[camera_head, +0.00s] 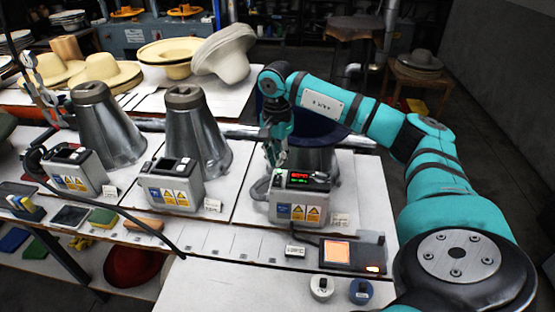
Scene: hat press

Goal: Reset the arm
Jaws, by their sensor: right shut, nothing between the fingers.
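My right arm, teal and black, comes in from the right and bends over the bench. My right gripper (275,150) points down just behind the rightmost control box (299,198), shut and empty. The box has a lit red and green display. Behind the gripper, a dark blue hat (318,128) sits on a metal press cone (318,162), partly hidden by the arm. At the left edge, a grey metal linkage (40,92) shows that may be part of my left arm; I cannot make out its fingers.
Two bare metal cones (107,130) and (196,135) stand to the left, each behind a control box (75,170) and (174,184). Pale hats (172,52) lie at the back. A small lit screen (338,252) and two round knobs (321,287) are at the front.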

